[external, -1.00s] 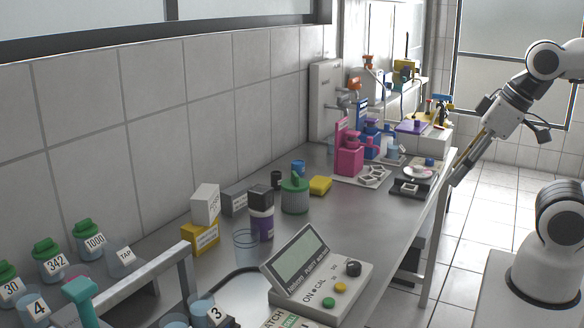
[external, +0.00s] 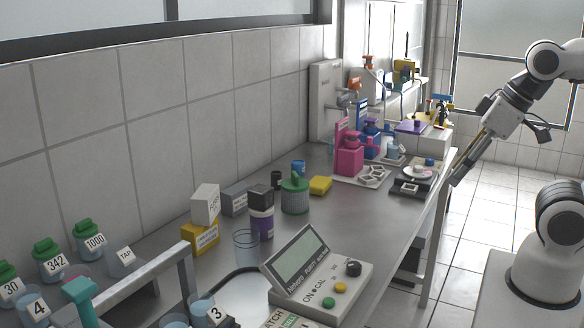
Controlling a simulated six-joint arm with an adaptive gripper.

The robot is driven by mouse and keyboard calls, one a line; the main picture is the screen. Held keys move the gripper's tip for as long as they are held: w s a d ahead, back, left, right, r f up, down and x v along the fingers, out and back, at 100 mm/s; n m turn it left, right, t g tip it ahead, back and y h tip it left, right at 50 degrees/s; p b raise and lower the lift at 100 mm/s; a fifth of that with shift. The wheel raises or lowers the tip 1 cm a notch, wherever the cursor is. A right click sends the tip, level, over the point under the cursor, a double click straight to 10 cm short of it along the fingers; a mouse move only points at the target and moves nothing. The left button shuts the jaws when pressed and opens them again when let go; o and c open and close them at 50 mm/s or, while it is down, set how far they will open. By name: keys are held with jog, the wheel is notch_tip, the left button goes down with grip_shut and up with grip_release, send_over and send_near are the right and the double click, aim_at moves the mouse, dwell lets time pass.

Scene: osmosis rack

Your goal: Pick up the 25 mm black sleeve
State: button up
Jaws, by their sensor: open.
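A small black cylinder (external: 277,180) stands upright on the bench, left of the blue-topped container and behind the green ribbed one. It looks like the black sleeve, but its size and any bore are too small to tell. My gripper (external: 457,179) hangs at the right, beside the far right edge of the bench, pointing down and left. It is open, well apart from the black cylinder, with nothing visible between its fingers.
A green ribbed container (external: 295,197), a blue container (external: 298,167), a yellow sponge-like block (external: 320,185) and a black-capped purple bottle (external: 261,222) stand near the black cylinder. The bench's right middle (external: 350,215) is clear.

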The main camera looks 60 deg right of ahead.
dwell(0.3)
jog(key=w+d+r+t+h, duration=0.15)
jog(key=w+d, duration=0.35)
jog(key=w, duration=0.6)
jog(key=w+d+t, duration=0.2)
jog(key=w+d, duration=0.2)
jog(key=w, duration=0.6)
jog(key=w+d+r+t+h, duration=0.1)
jog(key=w+d, duration=0.4)
jog(key=w, duration=0.6)
jog(key=w+d+f+n+t+y, duration=0.1)
jog(key=w+d+f+t, duration=0.15)
jog(key=w+f, duration=0.5)
jog(key=w+d+f+n+t+y, duration=0.1)
jog(key=w+d+f+y, duration=0.15)
jog(key=w+f, duration=0.45)
jog(key=y, duration=0.1)
send_near(276, 181)
jog(key=w, duration=0.1)
jog(key=w+d+r, duration=0.1)
jog(key=r, duration=0.1)
jog(key=shift+w+d, duration=0.25)
jog(key=shift+w, duration=0.15)
jog(key=shift+f+y, duration=0.3)
jog(key=shift+f, duration=0.4)
jog(key=shift+w+a, duration=0.1)
jog(key=shift+w, duration=0.05)
jog(key=shift+x, duration=1.2)
